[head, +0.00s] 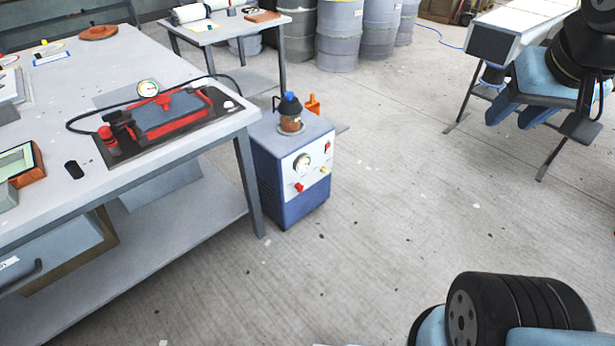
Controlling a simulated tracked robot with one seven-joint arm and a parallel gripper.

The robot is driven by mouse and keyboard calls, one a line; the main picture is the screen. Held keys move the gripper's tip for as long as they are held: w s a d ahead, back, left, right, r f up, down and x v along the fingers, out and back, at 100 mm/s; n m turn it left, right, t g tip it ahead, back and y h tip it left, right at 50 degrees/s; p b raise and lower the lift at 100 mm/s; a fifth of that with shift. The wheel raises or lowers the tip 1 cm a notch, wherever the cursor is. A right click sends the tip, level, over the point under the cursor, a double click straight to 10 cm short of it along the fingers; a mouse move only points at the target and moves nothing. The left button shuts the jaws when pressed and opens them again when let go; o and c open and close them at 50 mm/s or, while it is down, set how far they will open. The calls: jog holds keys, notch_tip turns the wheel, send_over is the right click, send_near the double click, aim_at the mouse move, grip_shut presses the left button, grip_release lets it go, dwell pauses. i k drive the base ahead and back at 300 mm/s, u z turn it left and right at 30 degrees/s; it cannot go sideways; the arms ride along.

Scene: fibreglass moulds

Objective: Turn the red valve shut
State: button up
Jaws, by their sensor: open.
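A small red valve handle (299,187) sits low on the white front panel of a blue pump cabinet (280,182) on the floor. It is too small to tell its exact position. A round gauge (302,161) is above it, with a red switch (327,147) and a brass-coloured fitting (324,170) to the right. Another red knob-like part (164,99) is on the red-framed mould on the workbench. My gripper (508,121) is at the upper right, with two blue fingers apart and nothing seen between them. It is well away from the cabinet.
A grey workbench (190,145) stands left of the cabinet, with a black hose (90,116) looped on it. A flask with a black top (290,112) stands on the cabinet. Drums (339,35) stand behind. The concrete floor right of the cabinet is clear.

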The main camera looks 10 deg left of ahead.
aim_at(299, 186)
jog(key=z, duration=0.05)
jog(key=i, duration=1)
jog(key=u, duration=0.1)
